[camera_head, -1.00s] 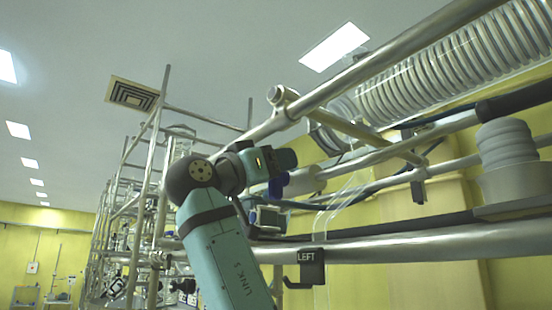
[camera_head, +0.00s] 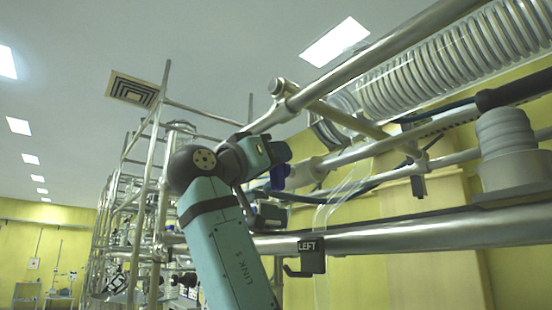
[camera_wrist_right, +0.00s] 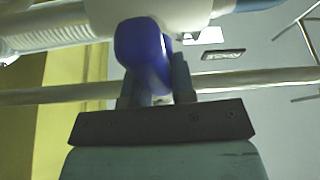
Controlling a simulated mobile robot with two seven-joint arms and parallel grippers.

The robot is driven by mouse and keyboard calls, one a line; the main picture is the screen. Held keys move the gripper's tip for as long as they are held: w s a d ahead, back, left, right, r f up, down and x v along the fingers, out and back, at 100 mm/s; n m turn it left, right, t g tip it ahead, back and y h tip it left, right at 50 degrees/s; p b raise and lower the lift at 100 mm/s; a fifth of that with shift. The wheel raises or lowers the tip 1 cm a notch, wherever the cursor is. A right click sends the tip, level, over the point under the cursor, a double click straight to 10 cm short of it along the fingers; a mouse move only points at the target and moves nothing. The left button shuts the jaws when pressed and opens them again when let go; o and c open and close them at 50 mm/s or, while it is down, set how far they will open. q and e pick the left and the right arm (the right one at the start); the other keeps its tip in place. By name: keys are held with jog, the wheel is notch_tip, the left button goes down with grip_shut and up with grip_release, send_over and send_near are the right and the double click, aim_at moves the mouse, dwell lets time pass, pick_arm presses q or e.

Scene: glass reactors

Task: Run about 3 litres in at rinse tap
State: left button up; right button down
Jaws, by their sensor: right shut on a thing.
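The blue tap handle (camera_head: 278,178) sits at the end of a pale fitting on the metal pipework, just right of my right wrist. In the right wrist view the blue handle (camera_wrist_right: 145,52) hangs below a white body (camera_wrist_right: 185,14). My right gripper (camera_wrist_right: 156,86) is shut on the handle, with one finger on each side of it. In the head view the fingers are mostly hidden behind my wrist. A clear tube (camera_head: 335,195) runs down to the right of the handle. I cannot see any liquid flow or volume reading. My left gripper is out of view.
A thick metal rail (camera_head: 400,236) with a black "LEFT" sign (camera_head: 312,254) crosses low on the right. A coiled glass condenser (camera_head: 450,65) and several pipes lie above. A grey ribbed fitting (camera_head: 506,140) stands at right. A tall frame of rods (camera_head: 150,190) stands at left.

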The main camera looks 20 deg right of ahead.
jog(key=n, duration=0.1)
jog(key=n+t, duration=0.1)
jog(key=n+y+b, duration=0.1)
jog(key=shift+w+a+f+n+t, duration=0.1)
jog(key=shift+w+f+n+t, duration=0.05)
jog(key=shift+w+n+t, duration=0.2)
jog(key=n, duration=0.2)
jog(key=n+t+y, duration=0.1)
jog(key=n, duration=0.1)
jog(key=shift+w+a+f+b, duration=0.1)
jog(key=shift+w+b, duration=0.05)
jog(key=shift+b, duration=0.25)
jog(key=shift+w+a+f+n+t+y+b, duration=0.15)
jog(key=shift+n+y, duration=0.5)
jog(key=shift+n, duration=0.65)
jog(key=shift+w+d+f+n+t+y+b, duration=0.1)
jog(key=shift+w+f+n+t+y, duration=0.15)
jog(key=shift+n+y, duration=0.75)
jog(key=shift+w+a+f+n+t+y+b, duration=0.1)
jog(key=shift+n+t+y, duration=0.15)
jog(key=shift+n, duration=1.4)
jog(key=c, duration=1)
grip_release()
jog(key=shift+o, duration=0.2)
jog(key=shift+s, duration=0.1)
